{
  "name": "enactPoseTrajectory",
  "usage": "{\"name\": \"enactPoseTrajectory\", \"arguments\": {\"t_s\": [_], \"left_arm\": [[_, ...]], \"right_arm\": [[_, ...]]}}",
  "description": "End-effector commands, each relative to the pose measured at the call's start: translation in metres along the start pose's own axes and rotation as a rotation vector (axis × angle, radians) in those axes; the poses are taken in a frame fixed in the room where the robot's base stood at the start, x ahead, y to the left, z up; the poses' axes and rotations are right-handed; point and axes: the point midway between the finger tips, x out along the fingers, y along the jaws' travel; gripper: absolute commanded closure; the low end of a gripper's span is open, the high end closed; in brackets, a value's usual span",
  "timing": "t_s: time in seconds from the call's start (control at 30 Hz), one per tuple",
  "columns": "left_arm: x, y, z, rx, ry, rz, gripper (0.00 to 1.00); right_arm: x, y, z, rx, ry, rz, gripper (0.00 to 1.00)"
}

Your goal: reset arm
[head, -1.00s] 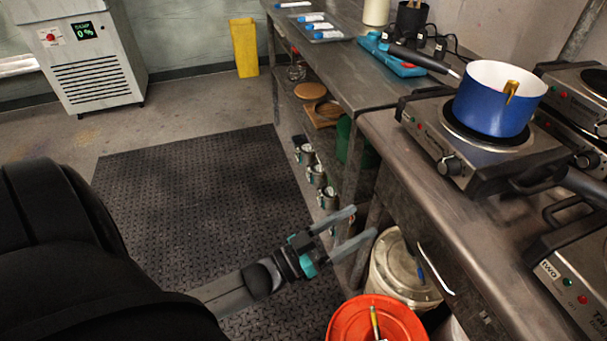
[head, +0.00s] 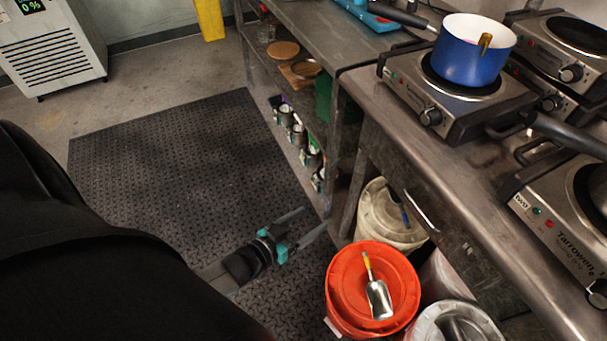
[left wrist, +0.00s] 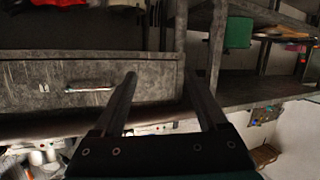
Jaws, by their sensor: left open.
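My left gripper (head: 303,226) is open and empty in the head view. It hangs over the dark floor mat, in front of the metal bench and to the upper left of the orange bucket. In the left wrist view its two fingers (left wrist: 165,95) stand apart with nothing between them, in front of a bench drawer (left wrist: 60,88). My right gripper is not in view.
An orange bucket (head: 345,265) with a metal scoop (head: 379,300) on its lid stands by the bench. A whitish bucket (head: 385,225) is behind it. A blue pot (head: 470,65) sits on a hot plate (head: 450,110). The ribbed mat (head: 180,170) is clear.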

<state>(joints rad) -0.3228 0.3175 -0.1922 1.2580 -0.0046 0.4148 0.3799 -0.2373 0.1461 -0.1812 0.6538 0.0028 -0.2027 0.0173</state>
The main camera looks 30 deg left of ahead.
Motion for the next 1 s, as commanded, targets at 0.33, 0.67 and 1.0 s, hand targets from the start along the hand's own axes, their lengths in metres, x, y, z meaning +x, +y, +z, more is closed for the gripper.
{"name": "enactPoseTrajectory", "arguments": {"t_s": [0.33,0.67,1.0], "left_arm": [[0.0,0.0,0.001,0.0,-0.004,-0.002,0.25],[-0.003,-0.002,0.016,0.005,-0.045,-0.019,0.25],[-0.088,-0.005,0.21,0.081,-0.671,-0.157,0.25]], "right_arm": [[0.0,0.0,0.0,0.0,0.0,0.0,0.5],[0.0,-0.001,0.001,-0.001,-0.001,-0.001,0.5],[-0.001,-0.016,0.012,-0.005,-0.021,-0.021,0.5]]}}
